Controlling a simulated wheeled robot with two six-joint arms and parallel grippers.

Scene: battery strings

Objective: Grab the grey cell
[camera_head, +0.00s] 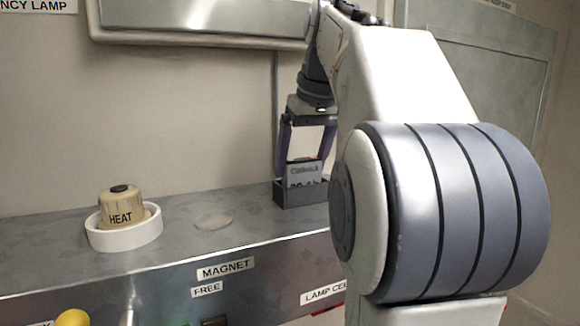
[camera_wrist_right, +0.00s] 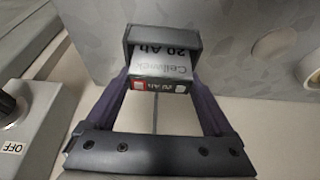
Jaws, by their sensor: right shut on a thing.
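The grey cell (camera_head: 305,174) stands upright in a dark grey open-topped holder (camera_head: 300,197) on the metal bench. Its lower part is hidden by the holder wall. In the right wrist view the cell (camera_wrist_right: 163,70) shows "Cellweck" and "20 Ah" lettering and a red mark on its end, with the holder (camera_wrist_right: 130,40) around its far part. My right gripper (camera_head: 305,150) comes down from above, its purple fingers on either side of the cell, shut on it. My left gripper is not in view.
A beige HEAT knob (camera_head: 119,208) sits in a white ring (camera_head: 126,236) at the left of the bench. A flat round disc (camera_head: 212,222) lies between it and the holder. MAGNET and FREE labels mark the bench front. In the right wrist view a grey switch box (camera_wrist_right: 28,130) stands at left.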

